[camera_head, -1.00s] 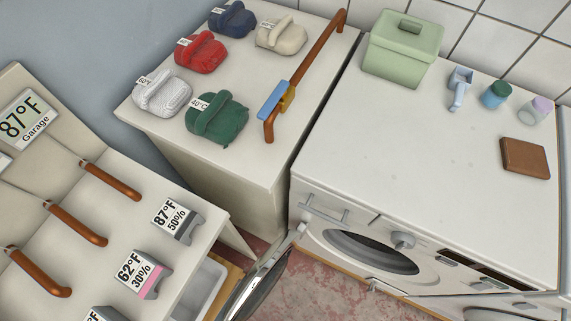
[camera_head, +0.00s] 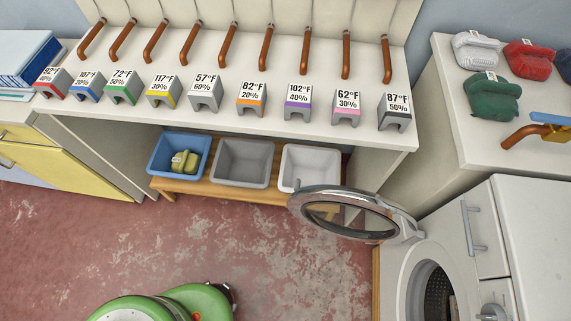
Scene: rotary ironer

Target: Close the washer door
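The white washer (camera_head: 404,282) stands at the lower right, cut off by the picture's edges. Its round door (camera_head: 300,203) has a chrome rim and dark see-through glass. The door is swung wide open to the left of the opening and joins the washer front at a hinge (camera_head: 408,229). The drum opening (camera_head: 436,292) is uncovered and its dark perforated inside shows. My gripper is not in view; only green parts of my own body show at the bottom edge.
A long bench (camera_head: 225,119) with labelled blocks and copper pipes runs along the back. Under it, a blue bin (camera_head: 165,167), a grey bin (camera_head: 240,178) and a white bin (camera_head: 289,186) stand on a low wooden bench behind the door. The reddish floor (camera_head: 290,265) left of the washer is clear.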

